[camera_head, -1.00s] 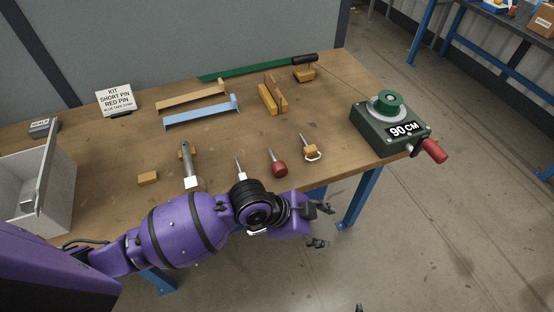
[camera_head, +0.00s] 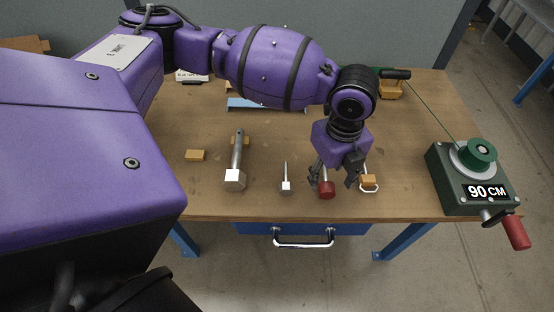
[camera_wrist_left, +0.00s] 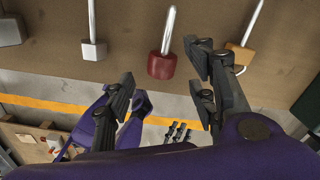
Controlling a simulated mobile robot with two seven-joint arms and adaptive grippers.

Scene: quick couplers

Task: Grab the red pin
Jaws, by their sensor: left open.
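The red pin (camera_head: 327,190) lies near the front edge of the wooden table, its red head toward the front and its metal shaft pointing back. In the left wrist view the red head (camera_wrist_left: 162,66) and bright shaft show just beyond the fingers. My left gripper (camera_head: 333,182) points down over the red pin, open, with fingers to either side of it in the picture. I cannot tell whether any finger touches it. In the left wrist view the open jaws (camera_wrist_left: 164,76) hold nothing.
A small white-headed pin (camera_head: 286,187) lies left of the red pin and an orange-headed one (camera_head: 369,181) close on its right. A green crank box marked 90 CM (camera_head: 459,196) stands right.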

